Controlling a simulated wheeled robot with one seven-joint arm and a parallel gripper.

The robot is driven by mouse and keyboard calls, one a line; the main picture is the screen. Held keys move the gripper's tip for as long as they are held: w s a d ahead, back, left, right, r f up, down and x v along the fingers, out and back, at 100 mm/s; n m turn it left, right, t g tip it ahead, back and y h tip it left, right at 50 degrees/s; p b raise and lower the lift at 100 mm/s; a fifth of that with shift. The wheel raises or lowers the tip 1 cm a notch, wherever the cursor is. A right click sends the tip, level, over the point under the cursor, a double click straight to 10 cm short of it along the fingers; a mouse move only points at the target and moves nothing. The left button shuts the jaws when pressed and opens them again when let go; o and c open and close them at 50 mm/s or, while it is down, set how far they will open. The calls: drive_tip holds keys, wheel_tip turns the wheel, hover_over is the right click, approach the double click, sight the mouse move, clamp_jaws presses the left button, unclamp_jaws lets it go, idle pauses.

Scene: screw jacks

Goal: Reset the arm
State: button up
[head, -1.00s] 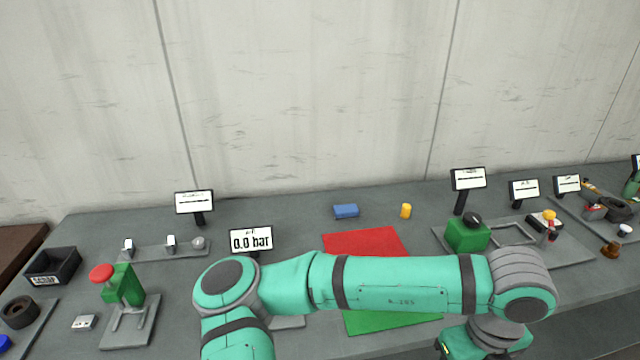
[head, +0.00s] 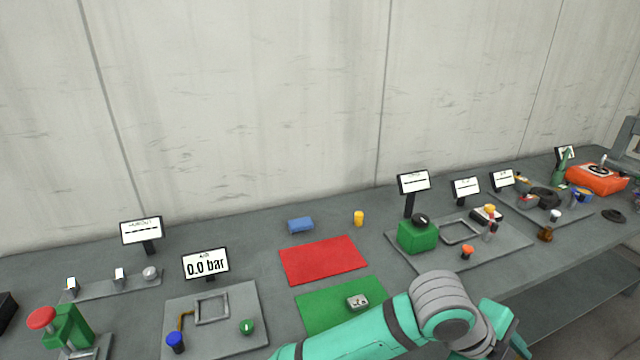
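My arm (head: 400,318), teal with grey joints, reaches in from the bottom edge of the head view, in front of the table's near edge. Its grey wrist joint (head: 442,300) is near the bottom middle right. The fingertips of my gripper do not show, so I cannot see whether it holds anything.
The grey table holds a red mat (head: 322,260), a green mat (head: 330,303) with a small grey block (head: 357,302), a blue block (head: 300,225) and a yellow cylinder (head: 358,218). A green box (head: 418,237) and a "0.0 bar" display (head: 206,264) stand nearby.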

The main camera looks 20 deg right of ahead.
drive_tip(key=w+d+r+n+t+h, duration=0.1)
drive_tip(key=w+d+r+n+h, duration=0.2)
drive_tip(key=d+r+n+h, duration=0.3)
drive_tip(key=w+a+r+n+t+h, duration=0.1)
drive_tip(key=w+a+n+t+h, duration=0.3)
drive_tip(key=w+n+t, duration=0.15)
drive_tip(key=w+a+f+n+t+y, duration=0.3)
drive_tip(key=a+f+n+t, duration=0.25)
drive_tip(key=a+n, duration=0.2)
drive_tip(key=w+a+f+n+t+y, duration=0.2)
drive_tip(key=a+f+n+t+y, duration=0.1)
drive_tip(key=a+f+n+t, duration=0.35)
drive_tip(key=s+a+f+n+y, duration=0.45)
drive_tip(key=a+f, duration=0.25)
drive_tip(key=a, duration=0.2)
drive_tip(key=s+a+f+n+y, duration=0.3)
drive_tip(key=s+a+f+y, duration=0.25)
drive_tip(key=a, duration=0.25)
drive_tip(key=s+a+f+m+y, duration=0.1)
drive_tip(key=s+a+f+y, duration=0.1)
drive_tip(key=s+a, duration=0.9)
drive_tip(key=shift+s+a+f+g, duration=0.25)
drive_tip(key=shift+s+g, duration=0.2)
drive_tip(key=shift+s, duration=1.7)
